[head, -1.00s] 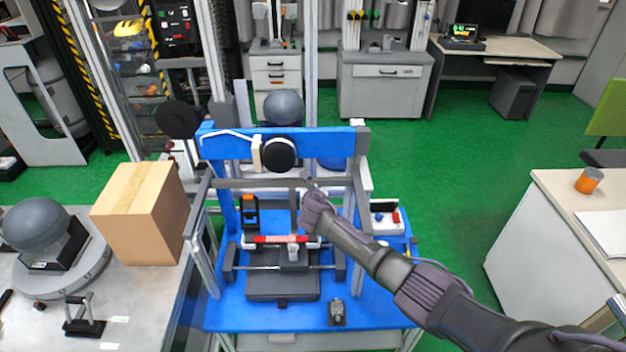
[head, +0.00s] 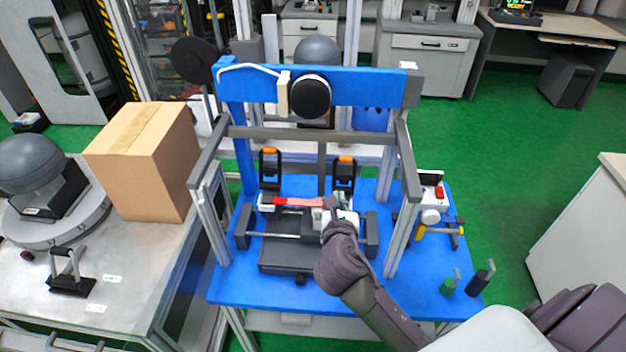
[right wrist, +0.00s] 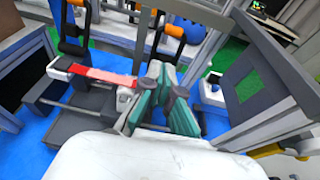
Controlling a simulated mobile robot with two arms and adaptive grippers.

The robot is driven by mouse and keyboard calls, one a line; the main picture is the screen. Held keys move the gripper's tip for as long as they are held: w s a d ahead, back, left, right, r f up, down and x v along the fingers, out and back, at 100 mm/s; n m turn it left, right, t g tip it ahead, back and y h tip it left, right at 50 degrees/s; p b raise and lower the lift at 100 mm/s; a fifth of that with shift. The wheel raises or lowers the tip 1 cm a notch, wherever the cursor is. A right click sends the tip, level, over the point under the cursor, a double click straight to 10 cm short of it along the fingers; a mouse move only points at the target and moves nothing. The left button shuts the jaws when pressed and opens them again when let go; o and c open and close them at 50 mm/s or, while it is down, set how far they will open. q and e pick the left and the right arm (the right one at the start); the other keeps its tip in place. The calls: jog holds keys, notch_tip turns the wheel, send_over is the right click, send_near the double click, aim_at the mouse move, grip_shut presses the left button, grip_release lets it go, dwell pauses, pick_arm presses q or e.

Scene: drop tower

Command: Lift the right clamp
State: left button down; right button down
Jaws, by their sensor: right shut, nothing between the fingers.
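The right clamp (head: 344,174) is black with an orange top and stands upright on the blue tower base, behind the right end of a red bar (head: 297,202). A similar left clamp (head: 270,168) stands behind the bar's left part. My right gripper (head: 331,204) is shut and empty, low at the bar's right end, just in front of the right clamp. In the right wrist view its teal-padded fingers (right wrist: 166,88) are beside the red bar (right wrist: 103,76). I cannot tell whether they touch anything. The fingers partly hide the clamp's lower part. My left gripper is not in view.
Grey posts and a crossbar (head: 318,135) frame the work area, under a blue beam (head: 365,83) with a black disc. A cardboard box (head: 150,165) stands on the left table. Small tools (head: 470,284) sit at the base's front right. The green floor at right is clear.

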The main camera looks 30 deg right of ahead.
jog(key=s, duration=0.1)
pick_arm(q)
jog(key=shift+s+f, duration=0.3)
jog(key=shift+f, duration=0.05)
pick_arm(e)
send_near(346, 158)
jog(key=f+x, duration=0.1)
jog(key=x, duration=0.6)
jog(key=shift+s+a+f, duration=0.2)
